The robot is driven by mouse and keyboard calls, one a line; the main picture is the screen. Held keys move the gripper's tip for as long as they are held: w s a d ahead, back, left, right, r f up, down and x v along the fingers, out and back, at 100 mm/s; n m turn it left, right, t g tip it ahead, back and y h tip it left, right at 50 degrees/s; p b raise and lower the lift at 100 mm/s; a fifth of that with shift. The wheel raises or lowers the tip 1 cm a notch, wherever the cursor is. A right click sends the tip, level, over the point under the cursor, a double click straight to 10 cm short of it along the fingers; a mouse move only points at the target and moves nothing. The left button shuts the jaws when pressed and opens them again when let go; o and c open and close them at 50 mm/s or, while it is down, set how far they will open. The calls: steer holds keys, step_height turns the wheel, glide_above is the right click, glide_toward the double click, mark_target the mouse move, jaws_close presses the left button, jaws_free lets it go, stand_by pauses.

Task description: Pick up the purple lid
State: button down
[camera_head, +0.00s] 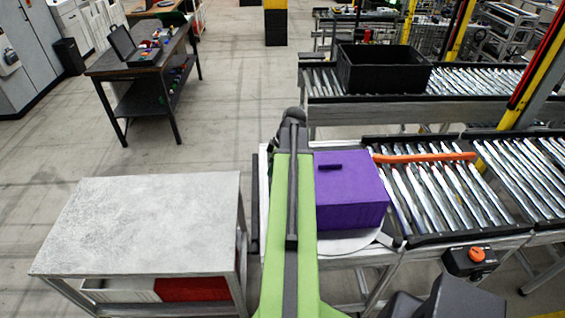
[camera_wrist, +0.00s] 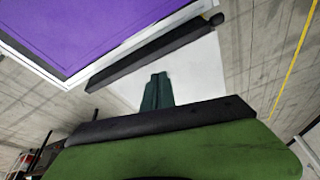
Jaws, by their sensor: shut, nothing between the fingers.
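The purple lid (camera_head: 352,176) appears as the flat top of a purple box, with a small dark handle (camera_head: 330,167) on it. The box stands on a pale surface at the near left end of the roller conveyor, just right of my green arm. I cannot make out a seam between lid and box. In the wrist view a purple surface (camera_wrist: 75,35) with a pale border fills the upper left; I cannot tell which part it is. My gripper (camera_wrist: 157,78) is shut and empty, apart from the purple surface. My arm hides the gripper in the head view.
An orange bar (camera_head: 424,157) lies across the rollers right of the box. A black crate (camera_head: 385,72) stands on the rear conveyor. A grey table (camera_head: 145,222) is at the lower left, with bare top. A control box with an orange button (camera_head: 476,255) is at lower right.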

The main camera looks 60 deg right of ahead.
steer(key=s+d+f+b+x, duration=0.1)
steer(key=s+b+x, duration=0.1)
steer(key=b+x, duration=0.8)
steer(key=s+d+r, duration=0.2)
steer(key=s, duration=0.1)
steer(key=shift+s+d+r+p, duration=0.25)
steer(key=shift+d+p, duration=0.05)
steer(key=shift+d, duration=0.05)
steer(key=shift+s+a, duration=0.1)
